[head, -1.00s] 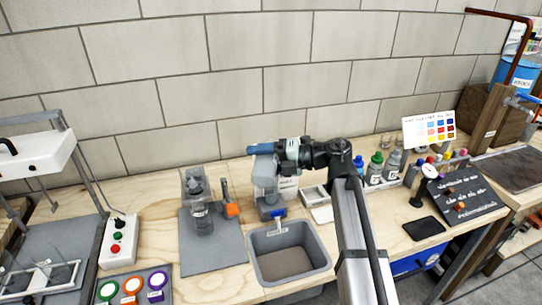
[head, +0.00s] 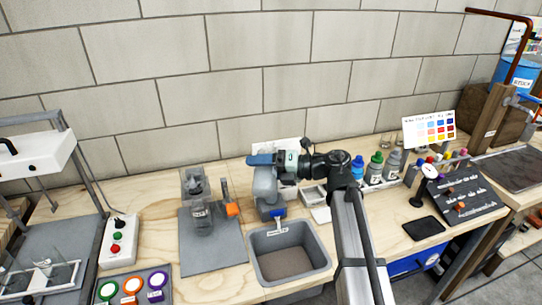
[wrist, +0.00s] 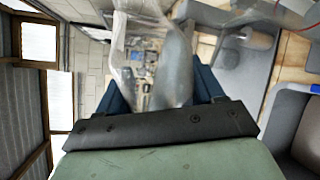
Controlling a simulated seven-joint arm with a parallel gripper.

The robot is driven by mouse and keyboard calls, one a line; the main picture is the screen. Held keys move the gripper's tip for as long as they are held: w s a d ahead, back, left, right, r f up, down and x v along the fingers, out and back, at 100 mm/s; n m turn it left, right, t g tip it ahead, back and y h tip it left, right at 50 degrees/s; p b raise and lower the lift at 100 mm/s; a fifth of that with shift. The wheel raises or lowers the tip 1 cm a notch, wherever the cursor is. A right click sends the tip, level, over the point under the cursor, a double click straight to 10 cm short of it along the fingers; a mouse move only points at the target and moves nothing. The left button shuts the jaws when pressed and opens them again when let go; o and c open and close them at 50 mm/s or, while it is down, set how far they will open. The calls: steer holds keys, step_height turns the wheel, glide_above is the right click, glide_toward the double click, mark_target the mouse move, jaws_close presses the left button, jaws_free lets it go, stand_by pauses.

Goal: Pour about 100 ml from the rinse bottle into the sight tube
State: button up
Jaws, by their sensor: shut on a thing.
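My gripper (head: 262,160) is above the bench behind the grey sink, its blue fingers pointing left. It is shut on a grey, translucent bottle (head: 265,186), which I take to be the rinse bottle; it hangs below the fingers and looks tilted. In the wrist view the clear bottle (wrist: 172,62) lies between the blue fingers (wrist: 160,88). A clear upright vessel (head: 202,216) with dark parts stands on the grey mat to the left, apart from the bottle; it may be the sight tube. The liquid level in either cannot be made out.
The grey sink (head: 287,262) is in front of the gripper. An orange-ended piece (head: 233,210) stands between the clear vessel and the bottle. Several small bottles (head: 375,168) stand to the right. A white control box (head: 118,240) is left of the grey mat (head: 215,255).

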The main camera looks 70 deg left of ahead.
steer(key=shift+a+f+n, duration=0.1)
steer(key=shift+n, duration=0.2)
steer(key=shift+w+a+n+y, duration=0.15)
steer(key=shift+n+y, duration=0.15)
steer(key=shift+n, duration=0.2)
steer(key=shift+w+a+r+n, duration=0.1)
steer(key=shift+a+r+n, duration=0.1)
steer(key=shift+r+n, duration=0.35)
steer(key=shift+w+a+r+n, duration=0.1)
steer(key=shift+a+r+n, duration=0.2)
steer(key=shift+r, duration=0.4)
steer(key=shift+r+n+y, duration=0.15)
steer(key=shift+n+y, duration=0.15)
steer(key=shift+n, duration=0.35)
steer(key=shift+s+d+f+n+y, duration=0.15)
steer(key=shift+d+f+n+y, duration=0.25)
steer(key=shift+n, duration=0.5)
step_height(320, 180, down, 9)
steer(key=n, duration=0.5)
steer(key=shift+s+d+g+y+b, duration=0.2)
steer(key=shift+d+g+y+b, duration=0.1)
steer(key=shift+d+y+b, duration=0.1)
